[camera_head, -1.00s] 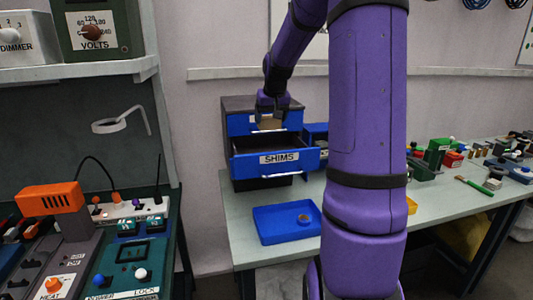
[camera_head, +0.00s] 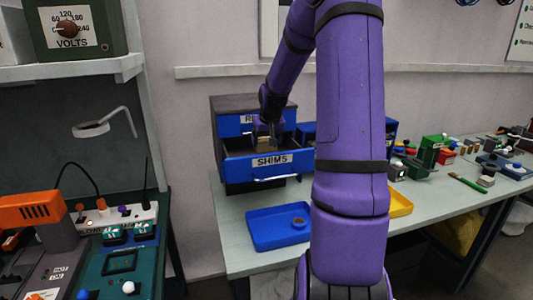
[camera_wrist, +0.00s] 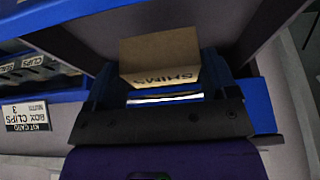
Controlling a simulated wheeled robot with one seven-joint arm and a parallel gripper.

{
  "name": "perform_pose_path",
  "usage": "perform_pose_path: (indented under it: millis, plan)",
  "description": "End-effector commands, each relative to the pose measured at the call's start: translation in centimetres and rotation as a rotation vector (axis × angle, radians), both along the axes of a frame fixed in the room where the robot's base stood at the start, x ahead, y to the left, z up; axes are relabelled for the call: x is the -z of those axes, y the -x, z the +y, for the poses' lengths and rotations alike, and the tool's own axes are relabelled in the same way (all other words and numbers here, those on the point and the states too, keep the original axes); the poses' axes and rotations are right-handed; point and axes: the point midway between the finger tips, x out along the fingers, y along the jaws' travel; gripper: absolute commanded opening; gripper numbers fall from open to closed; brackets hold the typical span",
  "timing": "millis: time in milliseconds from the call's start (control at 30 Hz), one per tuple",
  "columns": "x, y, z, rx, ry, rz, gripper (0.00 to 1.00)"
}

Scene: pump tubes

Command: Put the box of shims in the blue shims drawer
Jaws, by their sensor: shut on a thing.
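The blue shims drawer (camera_head: 271,165), labelled SHIMS, is pulled open from the cabinet (camera_head: 228,103) in the head view. My gripper (camera_head: 266,135) points down over the open drawer. It is shut on the brown box of shims (camera_wrist: 160,58), whose SHIMS label shows upside down in the wrist view. In the head view a small part of the box (camera_head: 263,143) shows at the drawer opening, behind the drawer front. Whether the box touches the drawer floor cannot be told.
A blue tray (camera_head: 262,236) with a small round part (camera_head: 299,223) is on the bench in front of the cabinet. A second blue drawer unit (camera_head: 306,131) stands to the right, partly behind my arm. An upper drawer (camera_head: 231,125) is shut above the shims drawer.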

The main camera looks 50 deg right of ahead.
Motion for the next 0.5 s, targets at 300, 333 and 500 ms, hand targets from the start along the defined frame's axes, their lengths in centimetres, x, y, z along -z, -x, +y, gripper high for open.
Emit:
perform_pose_path:
  millis: [300, 333, 500]
  plan:
    - [3.4, 0.0, 0.1, -0.003, -0.001, 0.003, 0.54]
    - [3.8, 0.0, 0.1, -0.003, -0.001, 0.003, 0.54]
    - [5.0, 0.0, 0.0, -0.001, 0.0, 0.0, 0.54]
